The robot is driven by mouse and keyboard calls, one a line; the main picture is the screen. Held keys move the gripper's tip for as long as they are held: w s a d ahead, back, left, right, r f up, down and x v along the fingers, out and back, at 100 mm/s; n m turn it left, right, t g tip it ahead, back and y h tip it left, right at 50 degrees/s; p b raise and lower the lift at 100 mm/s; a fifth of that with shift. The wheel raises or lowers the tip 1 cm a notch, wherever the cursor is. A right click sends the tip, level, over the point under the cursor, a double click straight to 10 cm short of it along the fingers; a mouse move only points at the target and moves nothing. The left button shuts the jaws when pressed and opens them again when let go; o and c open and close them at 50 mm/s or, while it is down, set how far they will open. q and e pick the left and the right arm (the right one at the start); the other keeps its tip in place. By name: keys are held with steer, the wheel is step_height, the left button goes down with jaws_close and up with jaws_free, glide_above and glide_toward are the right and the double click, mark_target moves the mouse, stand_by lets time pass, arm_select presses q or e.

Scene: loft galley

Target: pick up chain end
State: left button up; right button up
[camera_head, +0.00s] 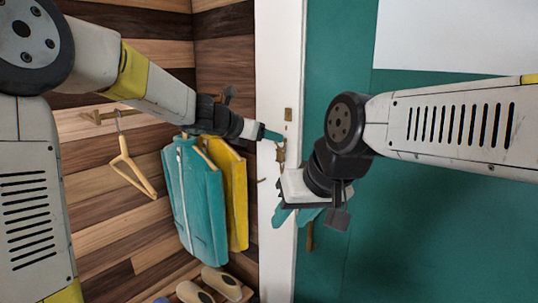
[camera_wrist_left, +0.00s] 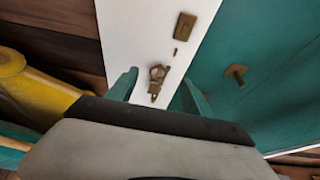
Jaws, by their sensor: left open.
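A small brass chain (camera_wrist_left: 157,82) hangs against the white door frame (camera_wrist_left: 140,30); its lower end shows between my left fingertips in the left wrist view. In the head view the chain (camera_head: 281,153) is a small brass shape just below my left gripper (camera_head: 272,134). That gripper, also in the left wrist view (camera_wrist_left: 158,79), is open, with one teal finger on each side of the chain. I cannot tell how far the chain is from the fingers in depth. My right gripper (camera_head: 297,214) is lower, in front of the frame, with its teal fingers apart and nothing seen between them.
A brass plate (camera_wrist_left: 185,26) is on the frame above the chain. A brass fitting (camera_wrist_left: 237,74) is on the teal door (camera_head: 420,235) to the right. Teal and yellow jackets (camera_head: 200,205), a wooden hanger (camera_head: 130,170) and shoes (camera_head: 222,282) are at the left.

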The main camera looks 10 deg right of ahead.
mark_target(280, 150)
arm_select(q)
steer(key=x, duration=0.5)
steer(key=shift+w+d+f, duration=0.1)
steer(key=shift+w, duration=0.05)
steer(key=shift+c, duration=0.2)
jaws_close()
